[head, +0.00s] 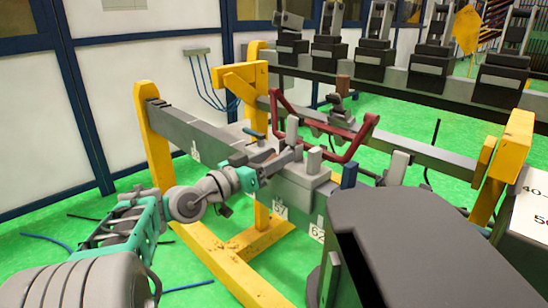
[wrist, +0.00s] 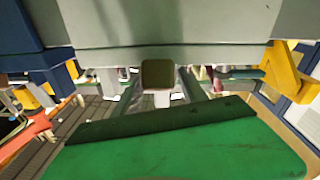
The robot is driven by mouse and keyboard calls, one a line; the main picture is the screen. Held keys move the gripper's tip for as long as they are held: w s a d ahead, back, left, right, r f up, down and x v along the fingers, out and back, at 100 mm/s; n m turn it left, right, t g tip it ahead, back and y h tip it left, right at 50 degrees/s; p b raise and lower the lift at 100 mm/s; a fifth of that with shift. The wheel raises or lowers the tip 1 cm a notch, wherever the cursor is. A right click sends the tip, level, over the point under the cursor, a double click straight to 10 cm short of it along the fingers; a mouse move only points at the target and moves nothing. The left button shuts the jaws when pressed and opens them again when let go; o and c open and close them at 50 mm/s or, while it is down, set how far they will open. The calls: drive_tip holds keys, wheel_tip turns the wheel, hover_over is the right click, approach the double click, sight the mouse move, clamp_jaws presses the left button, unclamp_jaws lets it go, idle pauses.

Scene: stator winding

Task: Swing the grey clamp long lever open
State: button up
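My arm reaches in from the lower left in the head view. My gripper (head: 288,157) is at the middle of the grey beam, close beside grey upright pieces. One grey upright (head: 292,130) stands just behind it and another (head: 314,160) stands to its right on a grey block (head: 303,176). These look like clamp parts, but I cannot tell which is the long lever. The finger gap is too small to judge, and contact with the lever cannot be made out. In the wrist view a square-ended part (wrist: 157,73) shows at centre, between two slanting grey bars.
A red tubular frame (head: 337,143) stands just behind and right of my gripper. Yellow posts (head: 154,140) carry the grey beam (head: 190,125). A large dark grey body (head: 430,235) fills the lower right.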

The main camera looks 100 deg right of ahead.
drive_tip(key=v, duration=0.7)
drive_tip(key=shift+w+a+p, duration=0.3)
drive_tip(key=shift+p, duration=0.1)
drive_tip(key=shift+f, duration=0.1)
